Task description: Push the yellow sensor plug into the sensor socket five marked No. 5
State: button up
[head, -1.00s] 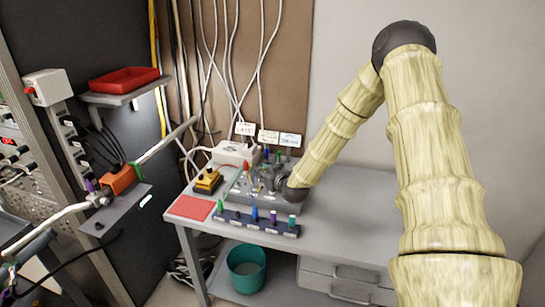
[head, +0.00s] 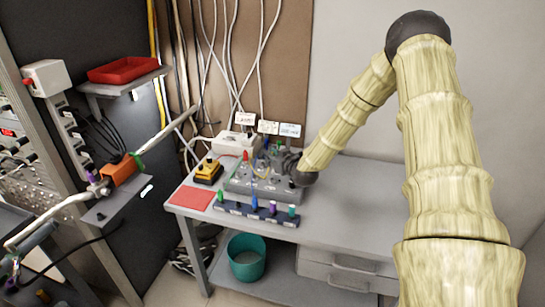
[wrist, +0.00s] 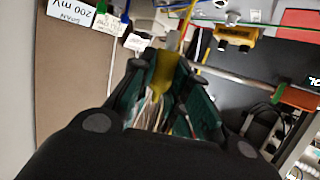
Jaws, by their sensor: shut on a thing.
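My gripper (wrist: 168,68) is shut on the yellow sensor plug (wrist: 163,74), which shows between the dark green finger pads in the wrist view. In the head view my gripper (head: 283,165) is over the back right of the grey socket box (head: 238,185) on the bench. It is small and partly hidden there by my wrist. I cannot make out socket No. 5 or its marking, nor whether the plug touches a socket.
A dark strip (head: 229,207) with several coloured plugs lies along the bench's front. A red mat (head: 191,198), a yellow-black box (head: 208,171) and a white block (head: 236,143) are at left. Label cards and cables hang behind. The bench's right side (head: 365,190) is clear.

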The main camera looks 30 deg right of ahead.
jog(key=shift+f+b, duration=1.55)
jog(key=shift+f, duration=0.95)
jog(key=shift+a+f+b, duration=0.1)
jog(key=shift+f+b, duration=1.15)
jog(key=shift+f, duration=0.2)
dwell(0.5)
jog(key=o, duration=0.9)
jog(key=shift+o, duration=0.2)
jog(key=d+v, duration=0.1)
jog(key=v, duration=1.1)
jog(key=shift+a, duration=0.45)
